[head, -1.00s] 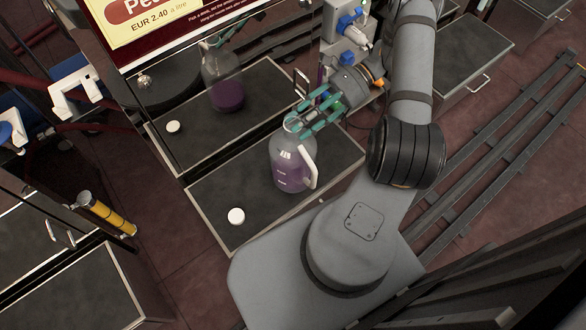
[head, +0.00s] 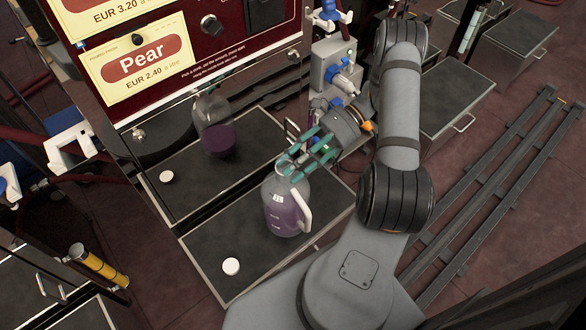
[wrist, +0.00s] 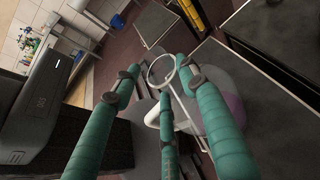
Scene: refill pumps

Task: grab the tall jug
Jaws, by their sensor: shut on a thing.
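The tall jug (head: 288,208) is clear, with purple liquid inside and a white handle on its right side. It is upright over the near dark counter (head: 270,255); I cannot tell whether its base touches. My gripper (head: 290,168) comes from the upper right, its green fingers shut around the jug's neck, just below the rim. In the wrist view the jug's round mouth (wrist: 161,70) shows between the fingers of my gripper (wrist: 160,88), with the white handle and purple body behind them. The fingers partly hide the neck.
A white round cap (head: 231,266) lies on the counter left of the jug. Behind, a glossy panel shows what looks like the jug's reflection (head: 214,128). A Pear price sign (head: 140,62) hangs above. Blue-handled valves (head: 340,72) stand close behind my gripper.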

